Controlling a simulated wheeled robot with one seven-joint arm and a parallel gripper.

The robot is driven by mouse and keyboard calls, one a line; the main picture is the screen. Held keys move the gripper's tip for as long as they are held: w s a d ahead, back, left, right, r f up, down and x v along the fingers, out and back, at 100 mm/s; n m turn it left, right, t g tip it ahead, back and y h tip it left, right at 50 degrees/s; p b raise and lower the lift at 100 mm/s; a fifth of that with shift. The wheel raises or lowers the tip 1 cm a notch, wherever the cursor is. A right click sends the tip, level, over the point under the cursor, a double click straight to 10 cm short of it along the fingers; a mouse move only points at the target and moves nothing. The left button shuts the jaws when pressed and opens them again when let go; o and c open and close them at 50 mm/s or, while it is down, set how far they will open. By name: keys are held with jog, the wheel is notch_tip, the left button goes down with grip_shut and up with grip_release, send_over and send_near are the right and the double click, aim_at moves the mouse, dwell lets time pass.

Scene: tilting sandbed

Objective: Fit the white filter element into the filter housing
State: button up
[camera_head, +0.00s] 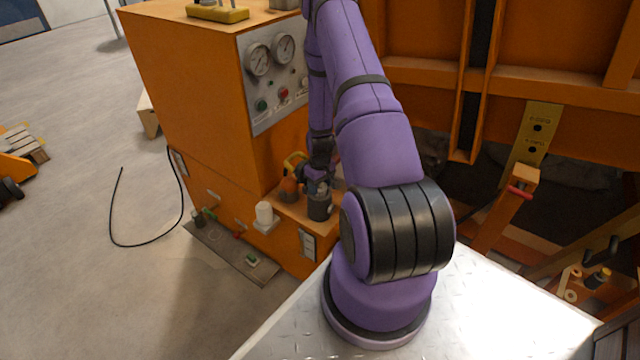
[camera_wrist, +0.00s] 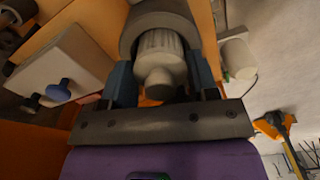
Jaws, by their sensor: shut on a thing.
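The white filter element (camera_wrist: 158,50) is a pleated pale cylinder with a narrower end piece. My gripper (camera_wrist: 163,80) is shut on it, with one blue-grey finger on each side. In the wrist view the far end of the element sits within the rim of the grey round filter housing (camera_wrist: 160,20); I cannot tell how deep it is. In the head view the housing (camera_head: 319,208) is a dark upright cylinder on an orange ledge, with my gripper (camera_head: 320,182) right above it. The element is mostly hidden there.
A white cylinder (camera_head: 264,213) stands on a small bracket left of the housing; it also shows in the wrist view (camera_wrist: 237,60). An orange-brown item with a yellow handle (camera_head: 291,180) stands close behind-left. The orange cabinet (camera_head: 190,100) with gauges rises behind.

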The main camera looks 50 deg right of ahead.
jog(key=shift+f, duration=0.7)
jog(key=o, duration=1.1)
jog(key=shift+c, duration=0.2)
notch_tip(320, 180, up, 11)
jog(key=shift+f, duration=0.1)
